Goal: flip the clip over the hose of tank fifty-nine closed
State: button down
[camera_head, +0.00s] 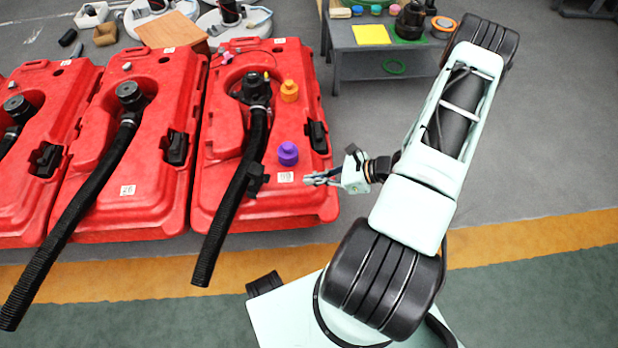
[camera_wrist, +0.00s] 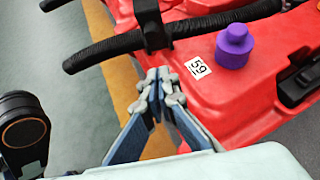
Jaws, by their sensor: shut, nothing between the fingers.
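The red tank (camera_head: 225,185) on the right of the row carries a label that reads 59 in the wrist view (camera_wrist: 199,68). A black ribbed hose (camera_head: 232,215) runs down its top and past its front edge; it also shows in the wrist view (camera_wrist: 105,50). A black clip (camera_head: 258,176) sits at the hose; in the wrist view the clip (camera_wrist: 150,22) stands across it. I cannot tell whether the clip is latched. My gripper (camera_head: 309,178) is shut and empty, right of the clip and apart from it. Its tips (camera_wrist: 158,78) are near the clip in the wrist view.
A purple knob (camera_head: 288,153), an orange knob (camera_head: 289,91) and a black latch (camera_head: 318,137) rise from this tank. Tank 26 (camera_head: 170,100) stands to its left. A grey table (camera_head: 350,70) with small items stands behind. Grey floor right of the tank is clear.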

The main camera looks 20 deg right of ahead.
aim_at(258, 181)
jog(key=w+a+f+b, duration=0.2)
jog(key=w+a, duration=0.4)
jog(key=a, duration=0.2)
jog(key=shift+f, duration=0.4)
jog(key=shift+r, duration=0.15)
